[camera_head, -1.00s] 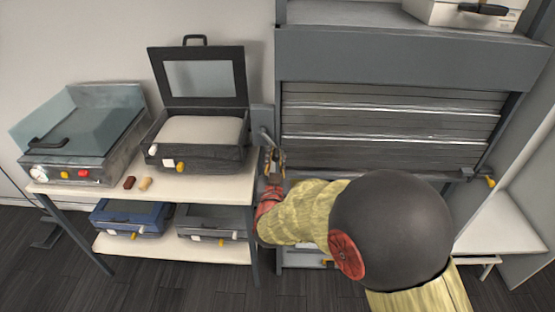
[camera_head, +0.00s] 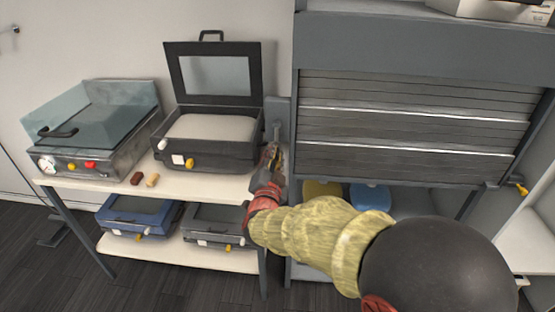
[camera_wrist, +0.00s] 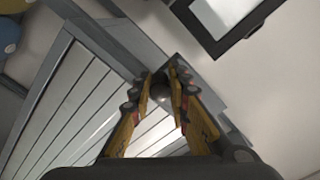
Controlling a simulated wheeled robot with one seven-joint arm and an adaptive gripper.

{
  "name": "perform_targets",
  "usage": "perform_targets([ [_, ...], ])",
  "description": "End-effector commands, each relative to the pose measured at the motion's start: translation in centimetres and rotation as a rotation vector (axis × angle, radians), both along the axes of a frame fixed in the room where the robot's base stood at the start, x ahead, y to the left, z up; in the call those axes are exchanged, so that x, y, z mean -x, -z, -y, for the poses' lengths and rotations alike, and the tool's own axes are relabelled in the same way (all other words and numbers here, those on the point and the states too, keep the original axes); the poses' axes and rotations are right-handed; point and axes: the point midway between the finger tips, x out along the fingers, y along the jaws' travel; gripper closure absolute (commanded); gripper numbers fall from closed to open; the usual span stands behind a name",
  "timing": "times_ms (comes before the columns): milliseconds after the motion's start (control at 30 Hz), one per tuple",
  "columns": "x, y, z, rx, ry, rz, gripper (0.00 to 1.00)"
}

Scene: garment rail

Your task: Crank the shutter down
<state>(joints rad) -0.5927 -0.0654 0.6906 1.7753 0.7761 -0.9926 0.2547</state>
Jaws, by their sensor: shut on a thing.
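The grey slatted shutter (camera_head: 415,125) hangs partly down in the cabinet front in the head view; open space shows below its bottom edge. Its slats also show at the left in the wrist view (camera_wrist: 75,100). The crank (camera_head: 277,131) is a short grey lever on the cabinet's left post, partly hidden by my gripper (camera_head: 271,157). In the wrist view, my gripper's yellow-and-black fingers (camera_wrist: 160,90) are shut around the rounded grey end of the crank handle.
Left of the crank, a white table (camera_head: 205,184) holds an open black case (camera_head: 223,155) and a glass-lidded appliance (camera_head: 95,125). A yellow round thing (camera_head: 322,191) and a blue one (camera_head: 370,197) show below the shutter. A yellow-tipped peg (camera_head: 521,189) sticks out at the right.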

Motion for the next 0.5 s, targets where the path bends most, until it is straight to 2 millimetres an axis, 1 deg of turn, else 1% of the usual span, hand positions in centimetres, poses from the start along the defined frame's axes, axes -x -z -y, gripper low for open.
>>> perform_targets([
  [467, 0.01, 0.03, -0.16, -0.016, -0.001, 0.000, 1.00],
  [500, 0.01, 0.02, -0.17, -0.016, -0.001, 0.000, 0.81],
])
